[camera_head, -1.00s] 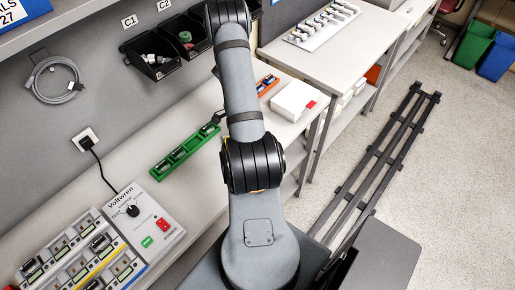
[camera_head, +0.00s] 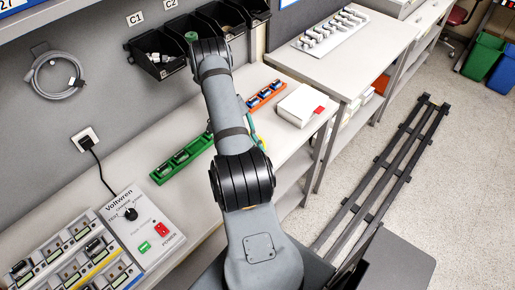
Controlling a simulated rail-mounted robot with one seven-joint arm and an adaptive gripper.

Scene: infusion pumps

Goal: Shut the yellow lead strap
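A rack of grey units (camera_head: 70,265) sits at the lower left, cut off by the frame edge. A yellow strip (camera_head: 101,264) runs along one row; I cannot tell whether this is the lead strap or whether it is shut. My arm rises over the bench and bends near the black bins. My gripper is not clearly visible, hidden behind my own arm links.
A Voltwren power box (camera_head: 143,228) stands beside the rack. A green tray (camera_head: 182,158), an orange tray (camera_head: 266,95) and a white box (camera_head: 301,105) lie along the bench. Black bins (camera_head: 158,56) hang on the wall. Bare bench shows left of the green tray.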

